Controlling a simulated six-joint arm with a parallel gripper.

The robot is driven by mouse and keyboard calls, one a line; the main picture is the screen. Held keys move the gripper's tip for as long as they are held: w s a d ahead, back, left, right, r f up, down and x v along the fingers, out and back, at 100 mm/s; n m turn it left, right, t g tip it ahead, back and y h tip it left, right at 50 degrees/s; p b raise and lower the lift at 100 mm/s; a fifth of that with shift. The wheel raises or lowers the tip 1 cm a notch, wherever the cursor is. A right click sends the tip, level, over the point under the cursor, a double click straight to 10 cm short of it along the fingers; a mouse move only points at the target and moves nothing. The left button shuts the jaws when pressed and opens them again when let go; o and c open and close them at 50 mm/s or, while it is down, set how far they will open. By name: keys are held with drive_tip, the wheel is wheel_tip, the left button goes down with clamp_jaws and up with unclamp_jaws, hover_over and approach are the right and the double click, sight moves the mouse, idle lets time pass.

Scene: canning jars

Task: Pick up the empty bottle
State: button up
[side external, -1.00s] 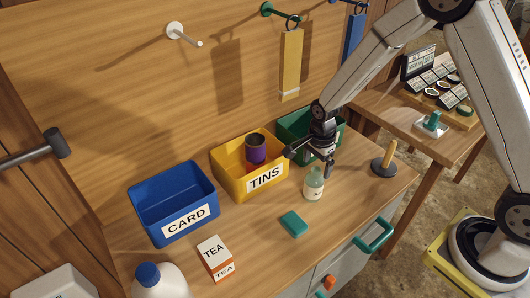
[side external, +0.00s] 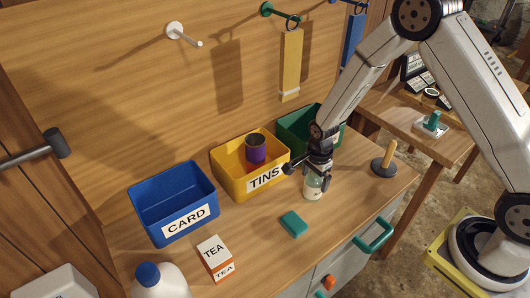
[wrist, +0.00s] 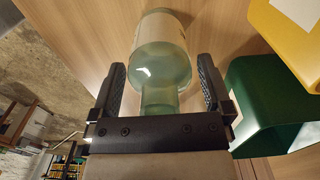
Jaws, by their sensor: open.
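The empty bottle (side external: 314,187) is pale green glass with a cream label. It stands upright on the wooden counter, in front of the green bin. In the wrist view the bottle (wrist: 160,55) lies between the two fingers, its neck toward the palm. My gripper (side external: 309,177) is open around the upper part of the bottle. In the wrist view the gripper (wrist: 163,85) shows a gap between each finger and the glass. The top of the bottle is partly hidden by my gripper in the side view.
A blue CARD bin (side external: 150,207), a tea box (side external: 216,258), a teal block (side external: 293,224) and a wooden-handled tool (side external: 386,163) are nearby.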

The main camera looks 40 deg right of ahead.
drive_tip(key=shift+c, duration=0.2)
idle(0.3)
drive_tip(key=c, duration=1.1)
drive_tip(key=shift+r, duration=0.1)
drive_tip(key=shift+r, duration=0.8)
drive_tip(key=shift+s+r, duration=1.85)
drive_tip(key=shift+s, duration=0.5)
drive_tip(key=shift+s+r, duration=1.85)
drive_tip(key=shift+s, duration=0.45)
drive_tip(key=shift+s+r, duration=1.85)
drive_tip(key=shift+s, duration=0.5)
